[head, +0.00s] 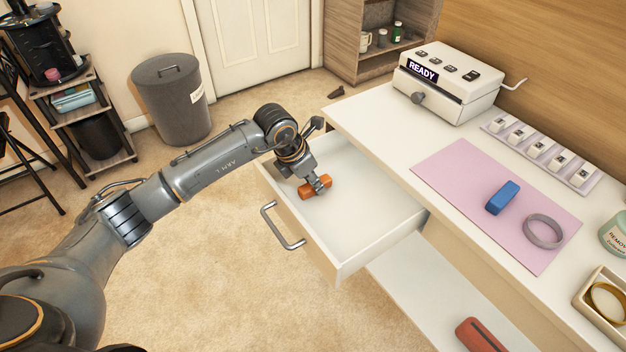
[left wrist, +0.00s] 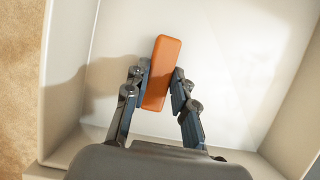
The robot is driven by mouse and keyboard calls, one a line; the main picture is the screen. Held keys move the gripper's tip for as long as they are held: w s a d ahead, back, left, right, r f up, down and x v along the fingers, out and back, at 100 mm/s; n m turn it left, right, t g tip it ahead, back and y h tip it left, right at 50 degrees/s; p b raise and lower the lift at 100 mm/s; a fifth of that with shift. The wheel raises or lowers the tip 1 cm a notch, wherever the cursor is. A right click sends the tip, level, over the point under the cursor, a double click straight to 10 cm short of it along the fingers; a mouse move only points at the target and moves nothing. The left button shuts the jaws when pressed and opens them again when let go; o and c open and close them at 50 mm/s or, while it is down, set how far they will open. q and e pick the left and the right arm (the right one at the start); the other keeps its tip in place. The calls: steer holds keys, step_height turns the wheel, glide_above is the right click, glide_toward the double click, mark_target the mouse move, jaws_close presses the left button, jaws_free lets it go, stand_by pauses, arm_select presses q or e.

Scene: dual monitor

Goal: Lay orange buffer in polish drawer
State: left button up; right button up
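The orange buffer (head: 309,190) is an oblong block inside the open drawer (head: 345,259), towards its left side. My left gripper (head: 322,186) reaches down into the drawer at the buffer. In the left wrist view the orange buffer (left wrist: 162,72) lies between the two fingertips of my left gripper (left wrist: 161,78), which appear to touch its sides. The white drawer floor (left wrist: 235,75) shows beneath it; I cannot tell whether the buffer rests on it. My right gripper is not in view.
On the desktop, a pink mat (head: 455,180) bears a blue block (head: 503,197) and a grey ring (head: 543,231). A white device (head: 450,85) reading READY stands at the back. A red-orange object (head: 478,335) lies on the lower shelf. The drawer's right part is empty.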

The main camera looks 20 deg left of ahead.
arm_select(q)
steer(key=o, duration=0.4)
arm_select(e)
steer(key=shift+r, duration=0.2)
arm_select(q)
steer(key=shift+o, duration=0.2)
steer(key=shift+r, duration=0.15)
steer(key=p+v, duration=0.1)
steer(key=v, duration=1.1)
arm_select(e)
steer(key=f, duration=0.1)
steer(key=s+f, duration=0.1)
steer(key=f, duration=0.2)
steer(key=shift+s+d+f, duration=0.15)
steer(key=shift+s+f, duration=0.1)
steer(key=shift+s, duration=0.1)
arm_select(q)
steer(key=shift+s, duration=0.1)
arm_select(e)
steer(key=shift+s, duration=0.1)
